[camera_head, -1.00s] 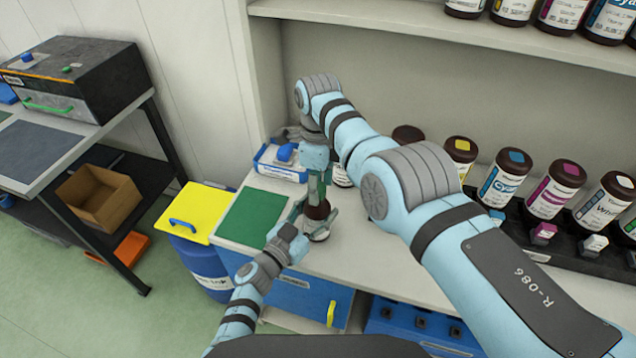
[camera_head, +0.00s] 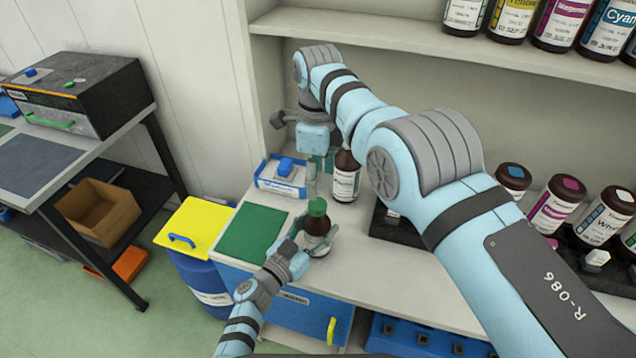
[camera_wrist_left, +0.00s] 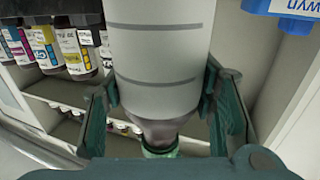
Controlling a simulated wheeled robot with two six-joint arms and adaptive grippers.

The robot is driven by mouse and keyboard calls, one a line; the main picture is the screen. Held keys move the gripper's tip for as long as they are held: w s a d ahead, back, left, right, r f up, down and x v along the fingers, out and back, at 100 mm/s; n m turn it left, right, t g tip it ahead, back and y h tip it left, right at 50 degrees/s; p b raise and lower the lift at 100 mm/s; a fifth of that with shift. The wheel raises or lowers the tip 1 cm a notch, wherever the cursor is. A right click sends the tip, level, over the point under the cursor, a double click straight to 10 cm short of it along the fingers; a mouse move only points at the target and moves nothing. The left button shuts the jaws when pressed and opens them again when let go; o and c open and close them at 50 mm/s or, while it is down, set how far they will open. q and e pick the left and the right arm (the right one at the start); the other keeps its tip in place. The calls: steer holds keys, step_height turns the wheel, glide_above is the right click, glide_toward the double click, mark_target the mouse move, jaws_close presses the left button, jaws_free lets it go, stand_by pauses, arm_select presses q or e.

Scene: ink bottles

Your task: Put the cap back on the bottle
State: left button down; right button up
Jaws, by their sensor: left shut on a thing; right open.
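The brown bottle (camera_head: 318,225) with a pale label stands upright near the counter's front. My left gripper (camera_head: 317,236) is shut around its body from the front left. The green cap (camera_head: 317,206) sits on top of the bottle and looks level. In the left wrist view the bottle's label (camera_wrist_left: 155,65) fills the middle, with the green cap (camera_wrist_left: 160,147) at its neck. My right gripper (camera_head: 319,178) is open, pointing down just above and behind the cap, apart from it as far as I can tell.
A second brown bottle (camera_head: 345,178) stands close behind on the right. A blue-and-white box (camera_head: 281,176) lies at the back left. A green mat (camera_head: 252,233) covers the counter's left end. A rack of ink bottles (camera_head: 555,205) is at right, with more bottles on the upper shelf.

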arm_select(q)
steer(key=c, duration=0.6)
jaws_free()
steer(key=v, duration=1.2)
